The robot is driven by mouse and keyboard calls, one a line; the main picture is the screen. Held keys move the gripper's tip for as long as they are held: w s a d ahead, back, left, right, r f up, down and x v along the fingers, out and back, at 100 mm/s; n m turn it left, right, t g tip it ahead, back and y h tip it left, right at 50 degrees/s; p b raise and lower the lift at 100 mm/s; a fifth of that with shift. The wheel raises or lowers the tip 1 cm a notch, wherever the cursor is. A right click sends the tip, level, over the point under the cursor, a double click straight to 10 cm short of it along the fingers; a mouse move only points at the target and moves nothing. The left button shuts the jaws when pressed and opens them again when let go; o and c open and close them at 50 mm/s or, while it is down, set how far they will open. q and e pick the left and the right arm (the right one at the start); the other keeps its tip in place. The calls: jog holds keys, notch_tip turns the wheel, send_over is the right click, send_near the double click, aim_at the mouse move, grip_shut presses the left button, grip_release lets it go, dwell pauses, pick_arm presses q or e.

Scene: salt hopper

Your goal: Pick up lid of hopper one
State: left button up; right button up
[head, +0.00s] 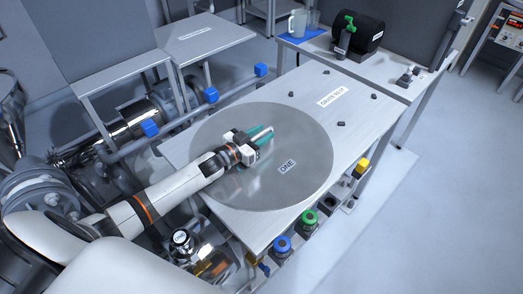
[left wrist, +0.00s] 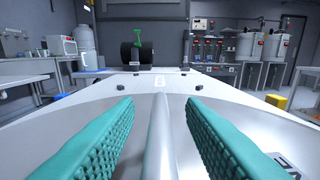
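The lid of hopper one (head: 297,186) is a large round grey metal disc labelled "ONE". It lies flat at the left part of a light metal table, and its bar handle (left wrist: 161,140) stands up near its middle. My left gripper (head: 262,135) is low over the lid at the handle. In the left wrist view its two teal fingers (left wrist: 160,130) are apart, one on each side of the handle, with gaps showing on both sides. What lies under the lid is hidden. My right gripper is not in view.
The table (head: 352,123) has a bare area right of the lid with a "DRAIN REST" label (head: 333,97) and several small dark pegs. Blue, green and yellow knobs line its near edge. A black drum (head: 358,32) with a green handle stands behind. Pipes with blue fittings run left.

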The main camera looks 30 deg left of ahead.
pick_arm(q)
grip_shut()
dwell(1.4)
jog(key=shift+w+r, duration=0.1)
jog(key=shift+r, duration=0.1)
